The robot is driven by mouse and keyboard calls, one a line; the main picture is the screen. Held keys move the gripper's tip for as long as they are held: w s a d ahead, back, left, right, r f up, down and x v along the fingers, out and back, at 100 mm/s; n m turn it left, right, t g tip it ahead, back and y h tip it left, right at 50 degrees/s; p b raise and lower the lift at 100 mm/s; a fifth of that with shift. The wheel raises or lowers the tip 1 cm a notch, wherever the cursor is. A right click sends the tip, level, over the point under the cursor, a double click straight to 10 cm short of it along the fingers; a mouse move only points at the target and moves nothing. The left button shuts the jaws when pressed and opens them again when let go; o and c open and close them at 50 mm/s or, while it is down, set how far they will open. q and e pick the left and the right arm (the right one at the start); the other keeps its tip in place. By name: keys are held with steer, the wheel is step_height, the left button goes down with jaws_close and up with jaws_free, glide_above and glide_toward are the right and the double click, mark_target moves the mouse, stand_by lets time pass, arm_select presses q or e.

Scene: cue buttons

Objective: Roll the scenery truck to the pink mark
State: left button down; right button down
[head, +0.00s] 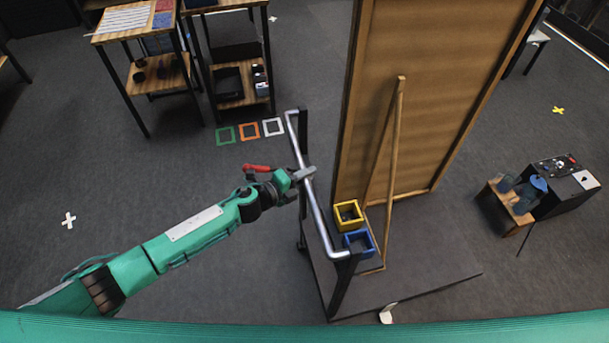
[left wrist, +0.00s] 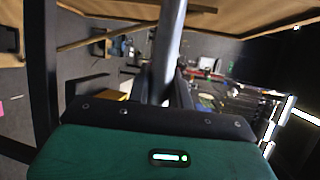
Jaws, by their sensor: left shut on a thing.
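The scenery truck (head: 420,277) is a dark flat base carrying a tall brown panel (head: 440,90) with a wooden brace. A grey push bar (head: 318,212) on dark posts stands along its left side. My left gripper (head: 304,174) is shut on the push bar, a little above its middle. In the left wrist view the bar (left wrist: 168,50) runs up from between the fingers, which are mostly hidden. No pink mark shows in the head view. A small pink patch (left wrist: 14,98) shows at the left edge of the left wrist view; I cannot tell its shape. My right gripper is out of view.
Yellow (head: 348,215) and blue (head: 359,243) boxes sit on the truck base. Shelved tables (head: 140,30) stand at the back left. A dark cabinet (head: 560,185) stands at the right. A yellow cross (head: 558,110) and a white cross (head: 68,220) mark open floor.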

arm_select(q)
steer(key=c, duration=1.3)
jaws_free()
steer(key=shift+o, duration=0.2)
steer(key=shift+s+a, duration=0.3)
steer(key=shift+a, duration=0.15)
steer(key=b+v, duration=0.3)
steer(key=v, duration=0.9)
steer(key=shift+s+r, duration=0.25)
steer(key=shift+a, duration=0.1)
